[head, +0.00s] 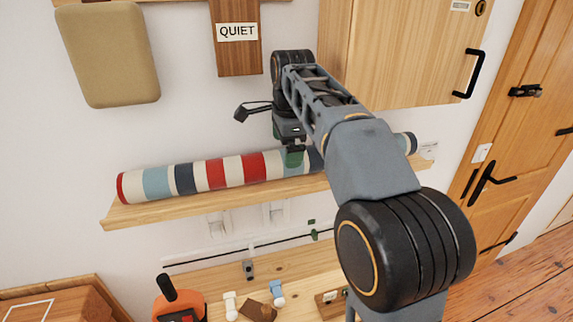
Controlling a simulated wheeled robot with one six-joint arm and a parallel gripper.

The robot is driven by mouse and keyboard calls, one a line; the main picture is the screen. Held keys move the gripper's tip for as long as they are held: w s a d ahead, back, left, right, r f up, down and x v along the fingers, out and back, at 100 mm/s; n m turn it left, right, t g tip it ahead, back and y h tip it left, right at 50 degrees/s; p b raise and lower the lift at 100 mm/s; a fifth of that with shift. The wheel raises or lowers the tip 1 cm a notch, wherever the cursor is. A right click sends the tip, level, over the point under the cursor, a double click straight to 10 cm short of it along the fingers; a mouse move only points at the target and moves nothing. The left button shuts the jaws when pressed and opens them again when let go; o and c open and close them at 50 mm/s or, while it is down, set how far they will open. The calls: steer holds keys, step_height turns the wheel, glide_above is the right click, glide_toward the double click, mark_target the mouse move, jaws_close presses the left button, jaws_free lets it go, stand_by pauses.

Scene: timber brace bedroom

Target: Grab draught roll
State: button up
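The draught roll (203,175) is a long striped roll in red, cream, light blue and navy. It lies along a wooden wall shelf (140,214) in the head view, and its right end shows beyond my arm. My gripper (292,158) points down at the roll's right half, with a green fingertip overlapping the roll in the picture. The arm and the gripper's own body hide part of the roll and the far finger. I cannot tell whether the fingers touch or grip it.
A tan cushion (108,55) and a "QUIET" sign (237,32) hang above the shelf. A wooden cabinet (395,60) is close behind my arm. Below is a wooden worktop (215,283) with small items and an orange-black object (178,304). A door (515,130) stands at right.

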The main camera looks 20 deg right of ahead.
steer(key=shift+w+f, duration=0.15)
steer(key=shift+f, duration=1.15)
steer(key=shift+w+f, duration=0.1)
steer(key=shift+f, duration=1.15)
steer(key=shift+c, duration=0.4)
steer(key=c, duration=1.5)
steer(key=shift+r, duration=0.1)
